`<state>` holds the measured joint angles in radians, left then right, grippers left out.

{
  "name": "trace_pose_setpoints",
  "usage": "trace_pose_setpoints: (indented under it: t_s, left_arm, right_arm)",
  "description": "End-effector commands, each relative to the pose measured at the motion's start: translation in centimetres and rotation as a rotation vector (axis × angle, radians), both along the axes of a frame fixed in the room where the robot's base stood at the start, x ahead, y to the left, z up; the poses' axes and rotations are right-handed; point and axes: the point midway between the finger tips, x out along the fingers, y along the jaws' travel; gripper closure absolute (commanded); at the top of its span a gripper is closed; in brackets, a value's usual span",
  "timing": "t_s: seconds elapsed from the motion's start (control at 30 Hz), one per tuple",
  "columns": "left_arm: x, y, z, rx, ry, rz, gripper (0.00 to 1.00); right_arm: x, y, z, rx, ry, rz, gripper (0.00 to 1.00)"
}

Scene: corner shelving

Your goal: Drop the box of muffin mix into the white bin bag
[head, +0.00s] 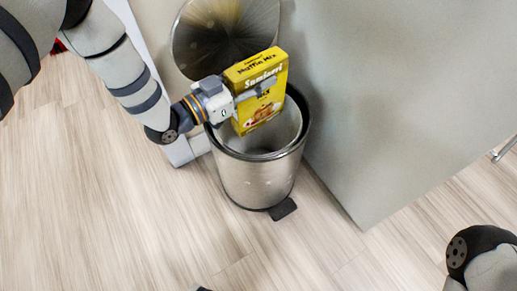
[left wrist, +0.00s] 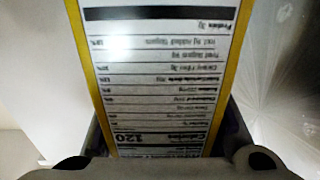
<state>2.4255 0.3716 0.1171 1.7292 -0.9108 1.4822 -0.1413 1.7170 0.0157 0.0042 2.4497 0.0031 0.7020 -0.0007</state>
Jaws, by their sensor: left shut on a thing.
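The yellow box of muffin mix (head: 260,95) is held upright, slightly tilted, over the mouth of a round metal pedal bin. My left gripper (head: 262,90) comes from the left and is shut on the box, with a finger across its front. In the left wrist view the side of the box (left wrist: 160,70) with a nutrition table fills the middle, between the fingers of the gripper (left wrist: 165,145). The white bin bag (head: 284,132) lines the open bin; the box hides part of it. The right gripper is not in view.
The metal bin (head: 258,180) stands on the wood floor with its round lid (head: 225,35) raised behind it. A grey panel (head: 400,100) is close on its right. The floor (head: 110,210) at the left and front is clear.

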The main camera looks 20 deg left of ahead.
Motion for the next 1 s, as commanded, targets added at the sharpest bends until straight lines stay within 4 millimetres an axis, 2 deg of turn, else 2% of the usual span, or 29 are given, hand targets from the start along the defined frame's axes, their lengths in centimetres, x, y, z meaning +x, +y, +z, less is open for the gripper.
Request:
trace_pose_setpoints:
  t_s: [0.03,0.13,0.47,0.57,0.8,1.0]
  left_arm:
    - [0.0,0.0,0.2,-0.001,-0.003,0.000,0.58]
    - [0.0,0.0,0.2,0.000,-0.002,0.000,0.37]
    - [-0.3,0.2,0.0,0.002,0.003,0.001,0.37]
    - [-1.7,1.1,-0.1,0.001,0.004,0.001,0.37]
    - [-7.2,4.6,0.0,0.000,0.004,0.003,0.37]
    - [-9.8,6.2,0.1,0.000,0.000,0.001,0.37]
  right_arm:
    - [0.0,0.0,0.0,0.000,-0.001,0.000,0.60]
    - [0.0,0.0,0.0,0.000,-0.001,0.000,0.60]
    - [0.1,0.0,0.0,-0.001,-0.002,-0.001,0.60]
    - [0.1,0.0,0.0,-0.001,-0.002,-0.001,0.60]
    - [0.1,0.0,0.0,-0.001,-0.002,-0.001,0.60]
    - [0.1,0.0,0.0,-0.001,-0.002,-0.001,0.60]
